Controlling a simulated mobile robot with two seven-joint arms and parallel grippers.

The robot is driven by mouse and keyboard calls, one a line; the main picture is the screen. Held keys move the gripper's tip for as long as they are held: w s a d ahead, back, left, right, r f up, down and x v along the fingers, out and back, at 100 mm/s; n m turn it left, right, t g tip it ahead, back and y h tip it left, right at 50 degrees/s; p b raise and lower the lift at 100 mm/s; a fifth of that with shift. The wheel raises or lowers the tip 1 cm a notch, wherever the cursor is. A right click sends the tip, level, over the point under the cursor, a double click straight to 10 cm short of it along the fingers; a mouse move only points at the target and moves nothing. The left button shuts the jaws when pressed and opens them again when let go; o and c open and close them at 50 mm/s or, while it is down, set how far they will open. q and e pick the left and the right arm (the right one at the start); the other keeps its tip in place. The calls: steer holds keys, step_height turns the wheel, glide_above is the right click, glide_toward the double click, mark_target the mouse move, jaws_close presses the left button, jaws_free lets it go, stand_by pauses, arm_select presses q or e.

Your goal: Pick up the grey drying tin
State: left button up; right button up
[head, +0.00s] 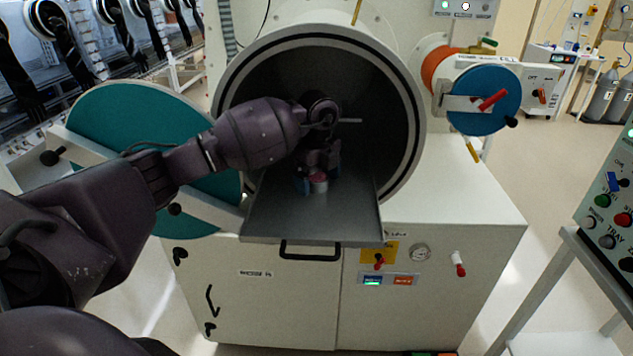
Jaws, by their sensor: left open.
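A small round grey tin (319,187) with a pinkish-red top stands on the grey sliding tray (312,226) at the mouth of the large round chamber. My left gripper (318,177) reaches down over the tin from above and behind. Its jaws are open, with bluish fingertips on either side of the tin. The gripper and wrist hide part of the tin, and I cannot tell whether a finger touches it. My right gripper is not in view.
The round chamber rim (418,110) surrounds the tray on both sides. A teal round door (135,115) stands open at left, behind my left arm. A smaller blue-capped port (485,98) juts out at right. A control panel (612,205) stands at far right.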

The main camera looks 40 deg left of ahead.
arm_select(q)
steer(key=c, duration=1)
steer(key=shift+r, duration=0.1)
